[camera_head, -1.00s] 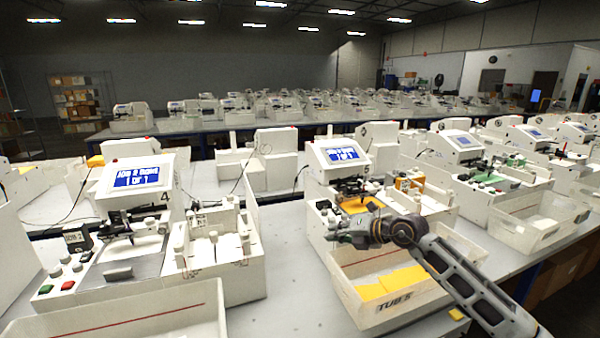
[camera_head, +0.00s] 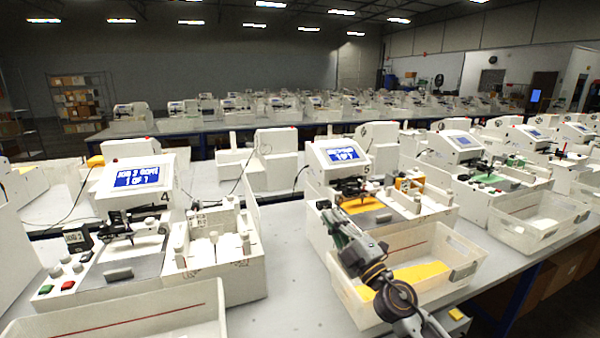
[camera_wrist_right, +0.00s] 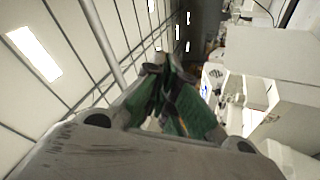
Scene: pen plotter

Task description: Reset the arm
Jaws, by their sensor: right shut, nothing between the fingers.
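My right arm comes in from the bottom in the head view. Its gripper (camera_head: 331,217) is raised in front of plotter 5 (camera_head: 338,168), above the left side of the clear bin (camera_head: 450,262) with yellow sheets (camera_head: 420,273). In the right wrist view the green and black fingers (camera_wrist_right: 170,82) are together and hold nothing, with ceiling lights and white wall panels behind them. A yellow sheet (camera_head: 362,205) lies on the bed of plotter 5. My left gripper is not in view.
Plotter 4 (camera_head: 135,195) stands at left with a white box (camera_head: 215,265) beside it. An empty bin (camera_head: 130,318) is at the front left. Bare grey table (camera_head: 290,262) lies between the two stations.

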